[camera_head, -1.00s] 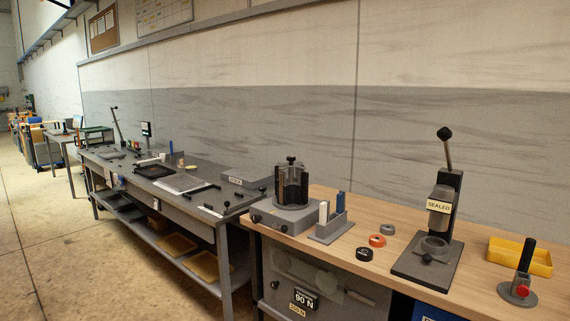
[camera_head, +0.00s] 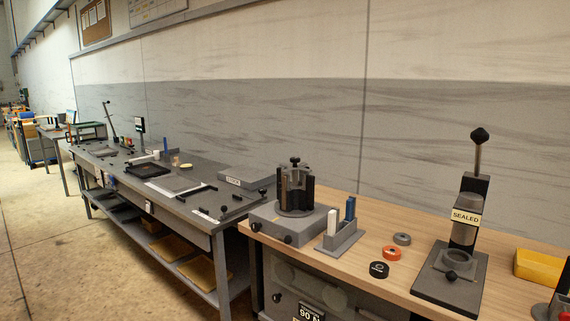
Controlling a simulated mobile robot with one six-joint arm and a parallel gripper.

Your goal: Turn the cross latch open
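I cannot make out a cross latch for certain in this view. Small black handles or knobs (camera_head: 225,209) stand at the near right end of the grey metal table (camera_head: 232,196), too small to tell their shape. A black tray-like block (camera_head: 118,169) and a pale flat plate (camera_head: 176,184) lie farther along that table. A black bar (camera_head: 197,191) lies beside the plate. My gripper is not in view.
The wooden bench at right holds a grey unit with a black clamp (camera_head: 296,188), a block with white and blue pieces (camera_head: 340,240), several rings (camera_head: 392,253), a lever press marked SEALED (camera_head: 465,216) and a yellow bin (camera_head: 541,265). Floor at left (camera_head: 60,245) is clear.

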